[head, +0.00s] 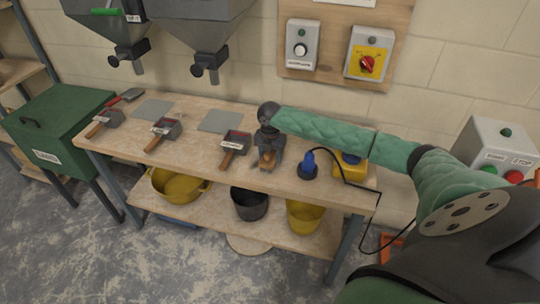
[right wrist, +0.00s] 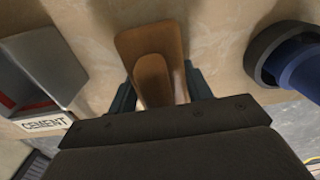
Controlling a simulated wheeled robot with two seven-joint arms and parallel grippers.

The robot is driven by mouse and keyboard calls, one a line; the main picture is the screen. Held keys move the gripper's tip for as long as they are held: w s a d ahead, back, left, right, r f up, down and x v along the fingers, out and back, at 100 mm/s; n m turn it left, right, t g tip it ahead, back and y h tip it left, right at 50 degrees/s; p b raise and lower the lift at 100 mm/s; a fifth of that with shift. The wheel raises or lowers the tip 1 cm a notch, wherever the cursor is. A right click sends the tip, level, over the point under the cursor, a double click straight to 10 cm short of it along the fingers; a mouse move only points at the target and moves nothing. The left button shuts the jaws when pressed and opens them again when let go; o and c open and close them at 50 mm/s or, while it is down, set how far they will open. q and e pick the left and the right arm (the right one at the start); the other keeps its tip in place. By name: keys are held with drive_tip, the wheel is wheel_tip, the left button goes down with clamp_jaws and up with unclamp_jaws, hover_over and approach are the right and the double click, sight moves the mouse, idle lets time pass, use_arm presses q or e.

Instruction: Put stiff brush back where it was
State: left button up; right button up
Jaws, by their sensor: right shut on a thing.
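The stiff brush shows as a brown wooden piece (head: 267,160) at the front of the bench, right of the nearest scoop. In the right wrist view its wooden body (right wrist: 152,50) lies between my fingers. My right gripper (head: 268,153) reaches down from above and is shut on the brush. The fingers show on both sides of the wood in the right wrist view (right wrist: 158,88). The bristles are hidden, and I cannot tell whether the brush touches the bench top (head: 190,155). My left gripper is not in view.
Left of the brush is a scoop (head: 235,146), labelled cement in the right wrist view (right wrist: 40,75). Right of it stands a blue thing in a dark round base (head: 307,165). Two grey plates (head: 216,121) and more scoops (head: 165,131) lie leftward. Tubs (head: 305,214) stand below.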

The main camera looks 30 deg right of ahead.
drive_tip(key=o, duration=1)
drive_tip(key=shift+f, duration=0.1)
drive_tip(key=shift+c, duration=0.2)
drive_tip(key=shift+r, duration=0.5)
wheel_tip(320, 180, up, 10)
drive_tip(key=b, duration=0.3)
drive_tip(key=shift+w, duration=0.1)
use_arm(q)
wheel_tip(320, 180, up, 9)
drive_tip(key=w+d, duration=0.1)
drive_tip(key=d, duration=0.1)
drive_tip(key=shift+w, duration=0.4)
use_arm(e)
drive_tip(key=shift+r, duration=0.65)
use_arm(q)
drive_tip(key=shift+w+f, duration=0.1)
